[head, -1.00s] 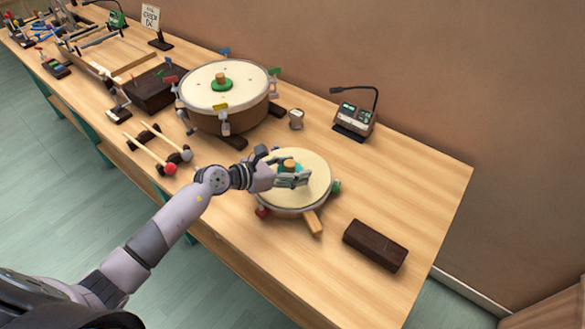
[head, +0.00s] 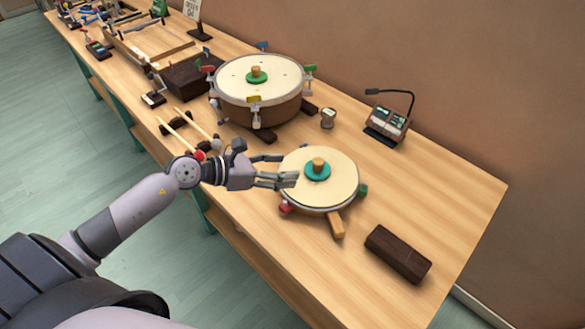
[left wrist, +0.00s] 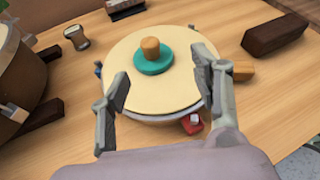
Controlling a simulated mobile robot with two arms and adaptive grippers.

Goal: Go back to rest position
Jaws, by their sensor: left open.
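My left gripper (head: 288,179) is open and empty at the left edge of the small drum (head: 335,190). In the left wrist view my left gripper (left wrist: 165,100) has its two fingers spread apart, with the drum showing between and beyond them. The small drum (left wrist: 130,75) has a cream top. A teal disc (head: 318,173) with a wooden knob (head: 319,163) sits on its middle, clear of the fingers. My right gripper is not in view.
A larger drum (head: 240,88) with coloured clamps stands behind to the left. Two mallets (head: 180,132) rest left of my gripper. A lamp device (head: 387,122) and a small tin (head: 328,118) are behind. A dark block (head: 398,254) lies at the right.

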